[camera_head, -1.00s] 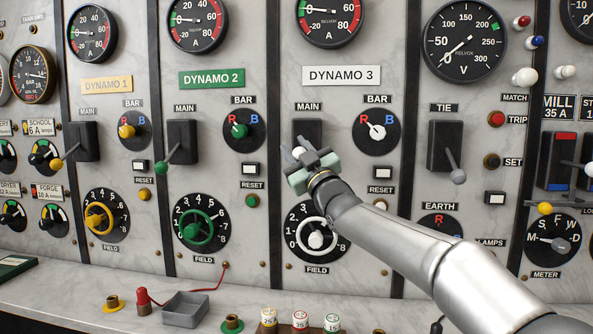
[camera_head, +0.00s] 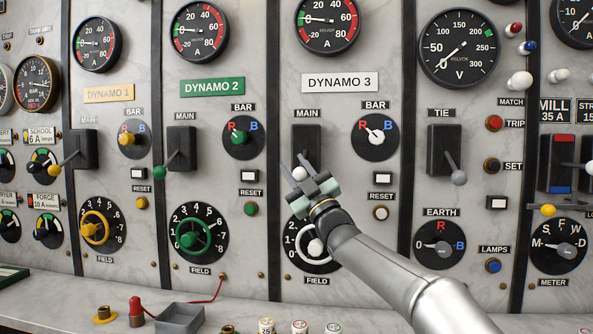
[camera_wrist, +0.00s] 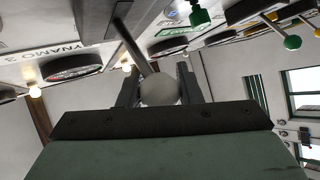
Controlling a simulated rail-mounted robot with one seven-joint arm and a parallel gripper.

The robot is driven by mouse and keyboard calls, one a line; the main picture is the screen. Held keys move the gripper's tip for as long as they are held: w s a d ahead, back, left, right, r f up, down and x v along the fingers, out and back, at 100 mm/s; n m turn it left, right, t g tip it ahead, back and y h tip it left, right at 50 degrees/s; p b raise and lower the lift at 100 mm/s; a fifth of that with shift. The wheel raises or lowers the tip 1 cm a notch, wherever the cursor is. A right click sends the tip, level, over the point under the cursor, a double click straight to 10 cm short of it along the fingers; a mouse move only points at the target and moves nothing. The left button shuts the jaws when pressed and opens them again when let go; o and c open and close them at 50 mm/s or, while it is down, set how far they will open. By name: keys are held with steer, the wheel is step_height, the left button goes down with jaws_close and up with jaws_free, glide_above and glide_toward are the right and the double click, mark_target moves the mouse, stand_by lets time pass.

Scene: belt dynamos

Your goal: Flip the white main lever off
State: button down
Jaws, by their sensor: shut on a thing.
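The white main lever sits under the DYNAMO 3 label (camera_head: 341,83), on a dark switch block (camera_head: 307,142). Its white knob (camera_head: 299,173) is between the fingers of my gripper (camera_head: 300,170) in the head view, low in front of the block. In the wrist view the white knob (camera_wrist: 160,90) sits between both fingers, with the grey lever rod (camera_wrist: 133,45) running up from it to the dark block. My gripper is shut on the knob. The fingers and wrist hide part of the block's lower end in the head view.
The white field wheel (camera_head: 316,247) is just below my gripper, partly covered by my arm. The white bar selector (camera_head: 375,133) is to the right. The green main lever (camera_head: 160,173) and the grey tie lever (camera_head: 459,177) stand on either side.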

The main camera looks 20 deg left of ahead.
steer(key=shift+w+f, duration=0.1)
steer(key=shift+f, duration=0.15)
steer(key=c, duration=1)
jaws_free()
steer(key=shift+a, duration=0.1)
steer(key=shift+c, duration=0.2)
steer(key=shift+r, duration=0.1)
steer(key=b+v, duration=0.4)
steer(key=v, duration=1.3)
steer(key=shift+f, duration=0.25)
